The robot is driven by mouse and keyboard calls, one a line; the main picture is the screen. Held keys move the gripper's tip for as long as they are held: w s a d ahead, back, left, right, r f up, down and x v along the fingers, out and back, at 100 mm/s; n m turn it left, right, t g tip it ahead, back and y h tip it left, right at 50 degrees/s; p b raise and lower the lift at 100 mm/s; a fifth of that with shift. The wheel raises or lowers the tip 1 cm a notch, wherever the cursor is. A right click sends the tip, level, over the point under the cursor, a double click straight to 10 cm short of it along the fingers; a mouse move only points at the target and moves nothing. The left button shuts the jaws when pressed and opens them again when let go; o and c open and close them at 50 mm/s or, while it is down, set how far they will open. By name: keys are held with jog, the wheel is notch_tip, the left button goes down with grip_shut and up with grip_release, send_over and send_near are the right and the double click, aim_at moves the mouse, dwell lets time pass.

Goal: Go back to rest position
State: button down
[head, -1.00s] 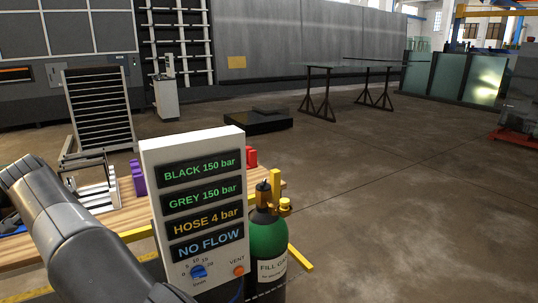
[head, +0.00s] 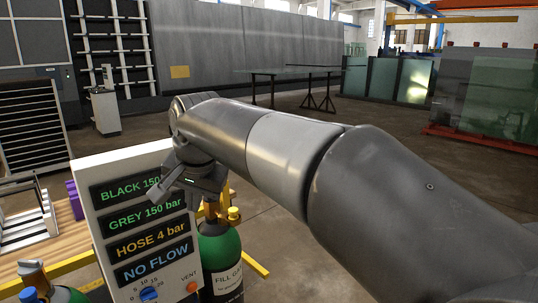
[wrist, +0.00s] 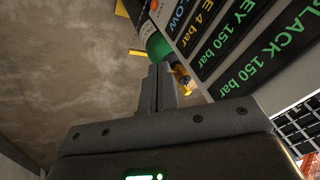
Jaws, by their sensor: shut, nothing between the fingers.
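My gripper (wrist: 158,88) is shut and empty in the wrist view, its two fingers together. In the head view its dark body hangs below the end of my arm, in front of the upper right part of the white display panel (head: 128,291). It covers part of the top text lines. I cannot tell whether it touches the panel. My arm reaches in from the right side of the head view. The panel also shows in the wrist view (wrist: 258,85), close to the right of the fingers.
A green gas cylinder (head: 219,255) with a yellow valve stands right of the panel. A wooden bench (head: 22,257) with a white rack is at left. A yellow floor bar (head: 255,263) lies behind the cylinder. Open floor (head: 275,210) stretches behind; glass tables (head: 290,71) stand farther back.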

jog(key=s+d+f+t+h, duration=0.1)
jog(key=s+d+f, duration=0.15)
jog(key=d, duration=0.85)
jog(key=s+d+f, duration=0.2)
jog(key=s+d, duration=0.2)
jog(key=d, duration=0.6)
jog(key=s+d+f+n+h, duration=0.1)
jog(key=s+d+f, duration=0.9)
jog(key=s+d, duration=0.1)
jog(key=shift+s+f+h, duration=0.25)
jog(key=shift+s+h, duration=0.05)
jog(key=shift+h, duration=0.1)
